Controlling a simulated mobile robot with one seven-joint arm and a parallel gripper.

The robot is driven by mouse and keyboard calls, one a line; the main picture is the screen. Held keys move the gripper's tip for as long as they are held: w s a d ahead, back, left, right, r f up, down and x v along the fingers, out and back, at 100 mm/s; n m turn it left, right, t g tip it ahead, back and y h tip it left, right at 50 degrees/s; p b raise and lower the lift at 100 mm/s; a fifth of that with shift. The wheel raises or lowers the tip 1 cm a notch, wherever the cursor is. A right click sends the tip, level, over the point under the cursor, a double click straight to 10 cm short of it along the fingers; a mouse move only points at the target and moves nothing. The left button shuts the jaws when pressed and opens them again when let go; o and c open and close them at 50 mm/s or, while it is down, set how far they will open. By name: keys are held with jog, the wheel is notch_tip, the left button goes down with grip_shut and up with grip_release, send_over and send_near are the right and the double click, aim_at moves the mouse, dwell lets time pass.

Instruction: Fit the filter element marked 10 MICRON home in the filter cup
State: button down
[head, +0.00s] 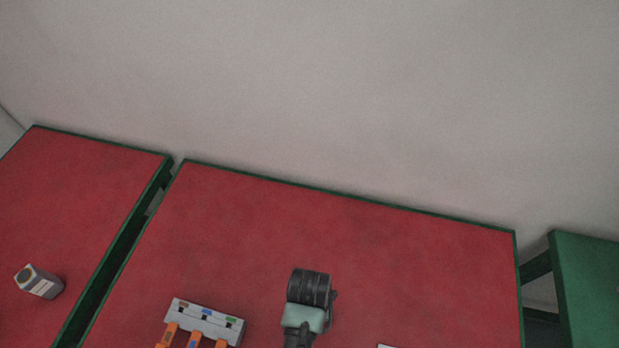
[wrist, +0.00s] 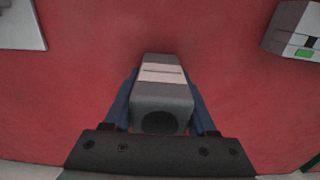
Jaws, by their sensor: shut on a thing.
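My gripper (wrist: 163,82) shows in the wrist view with its blue fingers on either side of a grey block-shaped element (wrist: 161,97). It is shut on this element. The element has a pale label band with a dark line across it and a dark round opening at the end facing the camera. Its marking is too small to read. Red table surface lies beyond it. I cannot make out a filter cup in either view.
A grey block with a label and a round end (head: 39,282) lies on the left table. A grey rack (head: 205,322) with coloured marks and orange parts stands at the front of the middle table. A grey plate (wrist: 20,25) shows at the wrist view's upper left. The table's back is clear.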

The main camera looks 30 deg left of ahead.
jog(key=shift+f, duration=0.15)
jog(key=shift+c, duration=1)
grip_release()
notch_tip(320, 180, up, 12)
jog(key=shift+r, duration=0.2)
jog(key=shift+w, duration=0.1)
